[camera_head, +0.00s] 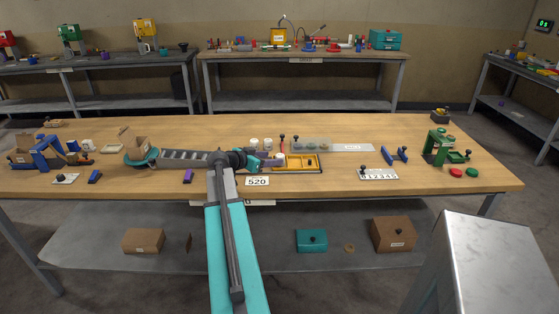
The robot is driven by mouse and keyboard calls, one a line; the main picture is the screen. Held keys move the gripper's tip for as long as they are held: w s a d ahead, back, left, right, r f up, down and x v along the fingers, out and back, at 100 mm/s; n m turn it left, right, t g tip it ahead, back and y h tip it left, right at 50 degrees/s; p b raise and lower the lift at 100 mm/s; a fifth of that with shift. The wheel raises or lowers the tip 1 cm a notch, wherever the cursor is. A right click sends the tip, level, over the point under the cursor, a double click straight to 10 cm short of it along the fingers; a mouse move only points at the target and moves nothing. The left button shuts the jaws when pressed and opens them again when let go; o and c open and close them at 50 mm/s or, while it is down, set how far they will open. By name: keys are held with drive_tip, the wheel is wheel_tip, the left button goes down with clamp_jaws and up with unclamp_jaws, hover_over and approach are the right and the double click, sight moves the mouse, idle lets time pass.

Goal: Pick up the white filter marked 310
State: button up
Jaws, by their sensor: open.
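Small white cylinders, which may be filters, stand near the middle of the table: one at the left (254,142), one beside it (269,143). Another small white piece (280,158) is at the left part of a yellow tray (300,169). No marking 310 can be read on any of them. My gripper (272,162) is at the tray's left side, open, with its jaws small and partly hidden by my arm. It is close to the white piece by the tray; I cannot tell whether they touch.
A label reading 520 (257,181) is at the front edge. A blue bracket (395,155), a numbered white plate (378,174) and a green press (436,147) stand to the right. The right front tabletop is mostly clear.

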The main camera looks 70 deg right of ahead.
sight(276, 157)
drive_tip(key=shift+w+p+x, duration=0.2)
drive_tip(key=shift+p+x, duration=0.75)
drive_tip(key=shift+x, duration=1.55)
drive_tip(key=shift+d, duration=0.1)
drive_tip(key=c, duration=1.2)
drive_tip(key=shift+r+b, duration=0.8)
drive_tip(key=shift+r, duration=0.95)
drive_tip(key=a+b, duration=0.1)
drive_tip(key=a, duration=0.4)
drive_tip(key=s+a+r+b, duration=0.1)
drive_tip(key=a, duration=0.4)
drive_tip(key=s+a+b, duration=0.1)
drive_tip(key=a, duration=0.5)
drive_tip(key=shift+r, duration=0.25)
